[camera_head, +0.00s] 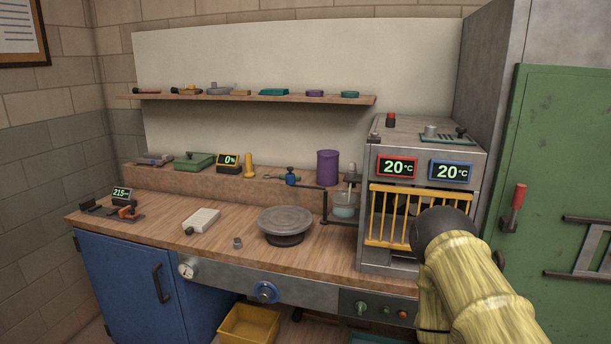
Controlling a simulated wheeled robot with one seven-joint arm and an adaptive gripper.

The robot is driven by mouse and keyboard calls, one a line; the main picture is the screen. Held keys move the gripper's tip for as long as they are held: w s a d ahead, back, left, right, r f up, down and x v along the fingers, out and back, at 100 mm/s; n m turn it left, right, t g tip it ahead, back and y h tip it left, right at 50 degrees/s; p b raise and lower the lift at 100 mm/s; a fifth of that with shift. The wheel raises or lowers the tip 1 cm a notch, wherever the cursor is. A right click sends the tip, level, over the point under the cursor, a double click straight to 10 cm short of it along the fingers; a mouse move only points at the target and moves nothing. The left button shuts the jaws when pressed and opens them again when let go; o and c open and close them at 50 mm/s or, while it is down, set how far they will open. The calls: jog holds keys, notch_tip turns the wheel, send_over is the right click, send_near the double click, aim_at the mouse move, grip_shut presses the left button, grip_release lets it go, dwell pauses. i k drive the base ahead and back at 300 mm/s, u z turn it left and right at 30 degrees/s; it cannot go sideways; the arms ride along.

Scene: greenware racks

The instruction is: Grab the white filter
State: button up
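A small white rectangular block (201,220) lies flat on the wooden worktop, left of the round grey wheel. It is the only clearly white loose thing on the worktop, but I cannot tell for sure that it is the white filter. My arm, in a yellowish sleeve with a dark rounded joint, rises at the lower right in front of the kiln-like unit. My gripper's fingers do not show, and nothing touches the white block.
A metal unit (376,235) with a yellow grille (401,214) stands at right. A yellow bin (249,326) sits below the bench. The worktop around the block is mostly clear.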

aim_at(200, 221)
jog(key=u, duration=2)
jog(key=i, duration=2.35)
jog(key=z, duration=1.3)
